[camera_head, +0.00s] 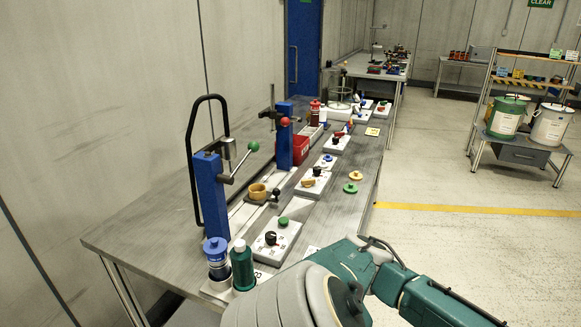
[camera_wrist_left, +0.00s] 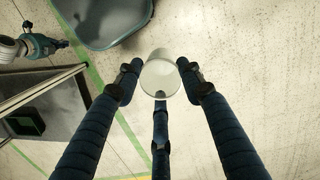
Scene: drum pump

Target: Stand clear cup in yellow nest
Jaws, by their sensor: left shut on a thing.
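The clear cup (camera_wrist_left: 160,76) is in the left wrist view, between the dark fingers of my left gripper (camera_wrist_left: 159,84). The gripper is shut on it, and floor shows behind it. I see the cup's round, pale end; its tilt relative to the bench is hard to tell. In the head view, a yellow round nest (camera_head: 258,191) sits at the front blue press on the bench, with a black knob beside it. Whether anything is inside it is too small to tell. Neither gripper shows in the head view.
The blue press (camera_head: 211,195) has a lever with a green ball. A second blue press (camera_head: 284,136) stands behind it by a red bin (camera_head: 309,153). A blue-capped bottle (camera_head: 217,257) and a green bottle (camera_head: 242,265) stand at the near end.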

